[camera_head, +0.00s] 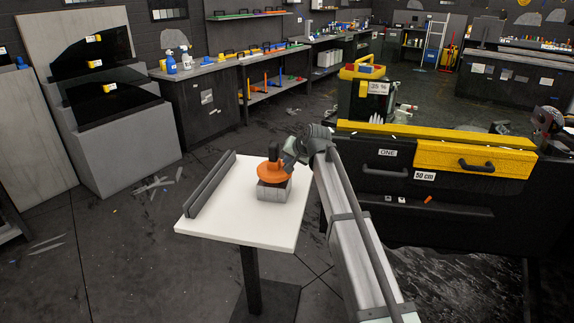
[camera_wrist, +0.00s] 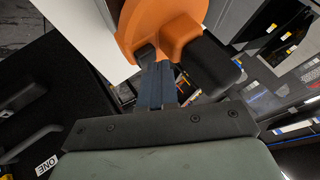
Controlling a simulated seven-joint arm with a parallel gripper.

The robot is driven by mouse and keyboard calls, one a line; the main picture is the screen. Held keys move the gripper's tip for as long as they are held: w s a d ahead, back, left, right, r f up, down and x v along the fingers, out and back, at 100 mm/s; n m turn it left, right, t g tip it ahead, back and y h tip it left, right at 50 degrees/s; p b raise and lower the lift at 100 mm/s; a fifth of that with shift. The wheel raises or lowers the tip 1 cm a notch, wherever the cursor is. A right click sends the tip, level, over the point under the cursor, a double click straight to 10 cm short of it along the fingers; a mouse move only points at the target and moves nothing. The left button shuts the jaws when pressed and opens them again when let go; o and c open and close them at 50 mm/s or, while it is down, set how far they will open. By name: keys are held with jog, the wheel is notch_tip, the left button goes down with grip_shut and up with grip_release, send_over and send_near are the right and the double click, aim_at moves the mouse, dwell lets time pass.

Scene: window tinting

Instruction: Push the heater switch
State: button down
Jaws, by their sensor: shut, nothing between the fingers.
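The orange heater (camera_head: 270,173) with an upright black handle (camera_head: 273,153) sits on a grey block (camera_head: 274,192) on the white table (camera_head: 240,225). In the wrist view the orange body (camera_wrist: 140,22) and black handle (camera_wrist: 208,62) fill the upper middle. A small dark part (camera_wrist: 145,52) on the orange body may be the switch; I cannot tell for sure. My gripper (camera_head: 290,155) is beside the heater's handle on its right. In the wrist view my shut, empty fingers (camera_wrist: 158,68) point at the heater near the dark part. Whether they touch it is unclear.
A dark grey slotted rack (camera_head: 210,185) lies along the table's left edge. A black cabinet with a yellow drawer (camera_head: 475,160) stands to the right. Dark tinted panels (camera_head: 95,60) lean on a grey stand at the left. The table's front part is clear.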

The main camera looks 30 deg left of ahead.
jog(key=shift+f, duration=0.4)
jog(key=shift+r, duration=0.4)
dwell(0.4)
jog(key=shift+r, duration=3.05)
